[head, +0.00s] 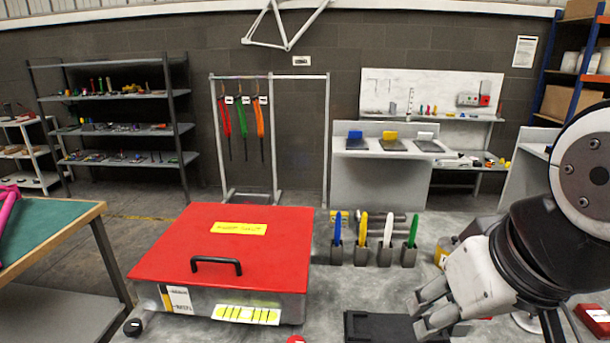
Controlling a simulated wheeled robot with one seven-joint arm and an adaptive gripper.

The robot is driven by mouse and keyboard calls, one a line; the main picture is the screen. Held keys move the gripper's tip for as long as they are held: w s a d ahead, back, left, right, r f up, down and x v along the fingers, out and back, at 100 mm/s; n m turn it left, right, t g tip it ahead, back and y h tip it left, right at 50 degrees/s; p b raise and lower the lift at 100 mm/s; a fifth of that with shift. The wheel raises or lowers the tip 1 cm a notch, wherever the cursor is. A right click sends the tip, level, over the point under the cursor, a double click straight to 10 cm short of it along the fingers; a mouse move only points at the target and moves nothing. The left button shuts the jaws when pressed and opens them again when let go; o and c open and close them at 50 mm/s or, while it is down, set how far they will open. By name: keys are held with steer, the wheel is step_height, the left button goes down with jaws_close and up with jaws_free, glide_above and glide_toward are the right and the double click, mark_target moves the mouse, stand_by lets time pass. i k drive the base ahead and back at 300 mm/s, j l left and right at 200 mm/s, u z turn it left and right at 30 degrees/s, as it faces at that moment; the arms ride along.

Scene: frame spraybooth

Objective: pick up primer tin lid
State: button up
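I cannot make out a primer tin lid for certain. A small red round thing (297,340) is cut off at the bottom edge, and a black round piece (133,327) lies left of the chest; I cannot tell if either is a lid. A tin-like thing with a yellow label (444,252) stands partly hidden behind my arm. My gripper (416,317) is at the lower right, pointing left, with its grey fingers apart and nothing seen between them. It is over or near a dark flat tray (376,328); its height above it is unclear.
A large chest with a red lid (275,245) and black handle fills the centre left. Holders with blue, yellow, white and green tools (388,230) stand right of it. A green-topped bench (45,225) is at left. A red box (594,318) sits at far right.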

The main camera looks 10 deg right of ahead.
mark_target(530, 322)
steer(key=z, duration=0.95)
